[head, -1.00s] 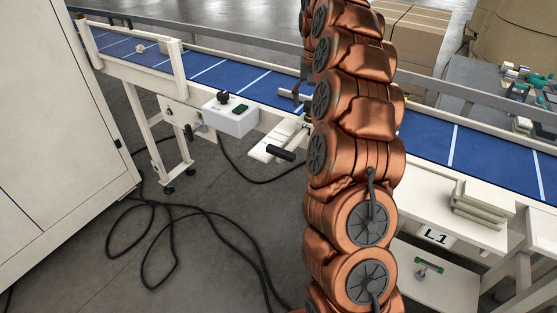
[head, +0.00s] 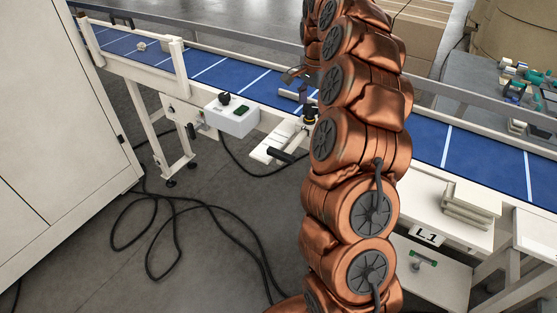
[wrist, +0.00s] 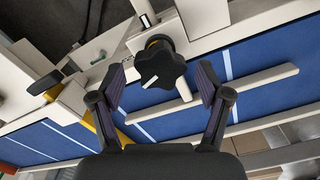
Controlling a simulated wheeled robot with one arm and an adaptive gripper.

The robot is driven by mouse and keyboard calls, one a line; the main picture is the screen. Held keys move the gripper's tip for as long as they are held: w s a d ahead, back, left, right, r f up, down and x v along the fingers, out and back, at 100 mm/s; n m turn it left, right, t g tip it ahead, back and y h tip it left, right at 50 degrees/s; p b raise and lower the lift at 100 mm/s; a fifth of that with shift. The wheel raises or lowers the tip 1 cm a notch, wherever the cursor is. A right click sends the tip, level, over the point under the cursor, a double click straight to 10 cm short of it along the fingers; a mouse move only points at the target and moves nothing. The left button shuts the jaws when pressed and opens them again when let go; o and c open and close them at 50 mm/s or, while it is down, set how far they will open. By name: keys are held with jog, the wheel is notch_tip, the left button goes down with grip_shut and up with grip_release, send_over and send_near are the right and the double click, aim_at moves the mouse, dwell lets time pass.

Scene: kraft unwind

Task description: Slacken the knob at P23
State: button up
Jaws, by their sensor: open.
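My gripper (wrist: 161,72) is open, with one finger on each side of the knob and a visible gap to both. I cannot tell how far the fingertips are from it in depth. In the head view the knob (head: 310,112) shows small beside the conveyor, just left of my arm. My gripper (head: 299,76) is partly hidden there by my arm. No P23 label is readable.
The blue conveyor belt (head: 262,87) with rails runs behind the knob. Black cables (head: 165,210) lie on the floor.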

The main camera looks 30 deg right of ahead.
aim_at(307, 110)
jog(key=shift+s+r+m+p, duration=0.1)
jog(key=shift+m+p, duration=1.25)
jog(key=shift+m, duration=0.05)
jog(key=shift+r+b, duration=1.75)
jog(key=shift+r, duration=2.05)
jog(key=shift+s+a+r+n, duration=0.15)
jog(key=shift+a+n, duration=0.15)
jog(key=shift+a, duration=0.25)
jog(key=shift+s+a+r+n, duration=0.1)
jog(key=shift+a+n, duration=0.2)
jog(key=shift+a, duration=0.25)
jog(key=s+a+n, duration=0.8)
jog(key=s+a, duration=0.1)
jog(key=a, duration=0.4)
jog(key=s+a+f+n, duration=0.1)
jog(key=s+a+n, duration=0.2)
jog(key=s, duration=0.3)
jog(key=s+a+f+n+g, duration=0.1)
jog(key=s+a+f+n, duration=0.1)
jog(key=s+a, duration=0.2)
jog(key=shift+s+a+n, duration=0.25)
jog(key=shift+s+n, duration=0.15)
jog(key=shift+s, duration=1.1)
